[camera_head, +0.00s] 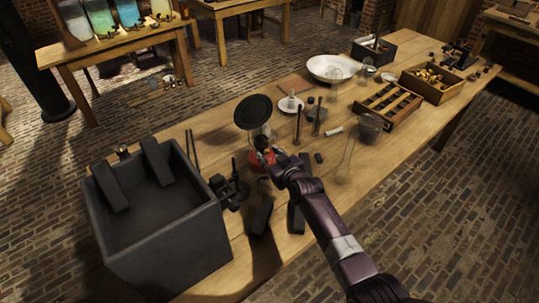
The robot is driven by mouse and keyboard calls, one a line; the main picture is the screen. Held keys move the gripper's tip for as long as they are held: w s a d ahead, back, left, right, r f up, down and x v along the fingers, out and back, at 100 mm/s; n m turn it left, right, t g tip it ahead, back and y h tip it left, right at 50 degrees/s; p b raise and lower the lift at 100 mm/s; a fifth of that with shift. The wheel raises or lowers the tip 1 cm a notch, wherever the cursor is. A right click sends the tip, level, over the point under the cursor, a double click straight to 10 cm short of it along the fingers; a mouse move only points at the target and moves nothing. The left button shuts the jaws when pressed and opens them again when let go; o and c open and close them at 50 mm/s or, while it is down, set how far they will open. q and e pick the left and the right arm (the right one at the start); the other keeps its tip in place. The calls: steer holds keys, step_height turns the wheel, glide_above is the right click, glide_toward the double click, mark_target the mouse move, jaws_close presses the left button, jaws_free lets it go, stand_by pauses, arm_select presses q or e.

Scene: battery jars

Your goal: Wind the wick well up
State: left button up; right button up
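A small lamp with a red base (260,166) stands on the long wooden table. A round black disc (253,111) stands upright above and behind it. The wick is too small or hidden to make out. My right arm reaches in from the lower right, and its gripper (270,155) is at the lamp, close to or touching its near right side. The fingers are dark and small against the lamp, so I cannot tell whether they are open or shut on a part of it. My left gripper is out of view.
A large grey open tank (165,255) fills the table's left end. Dark blocks (261,219) lie in front of the lamp. To the right are a clear glass vessel (347,160), a white bowl (331,68) and wooden trays (389,108). The table's near right edge is fairly clear.

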steer(key=c, duration=0.4)
jaws_close()
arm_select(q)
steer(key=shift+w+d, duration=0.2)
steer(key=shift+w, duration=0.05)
arm_select(e)
steer(key=shift+d+f+m+y+b, duration=0.2)
steer(key=shift+m+y+b, duration=0.35)
steer(key=shift+b, duration=0.65)
steer(key=m+y+b, duration=0.1)
steer(key=b, duration=0.1)
steer(key=m+g+b, duration=0.1)
steer(key=m+b, duration=0.1)
steer(key=b, duration=0.1)
steer(key=shift+w+d+f+y, duration=0.1)
steer(key=shift+d+y, duration=0.05)
steer(key=shift+y, duration=0.2)
arm_select(q)
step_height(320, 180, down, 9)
steer(key=b, duration=0.1)
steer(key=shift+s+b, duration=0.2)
steer(key=shift+b, duration=0.2)
arm_select(e)
steer(key=shift+m, duration=0.35)
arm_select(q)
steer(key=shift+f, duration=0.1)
arm_select(e)
steer(key=shift+r+y, duration=0.2)
steer(key=shift+y, duration=0.1)
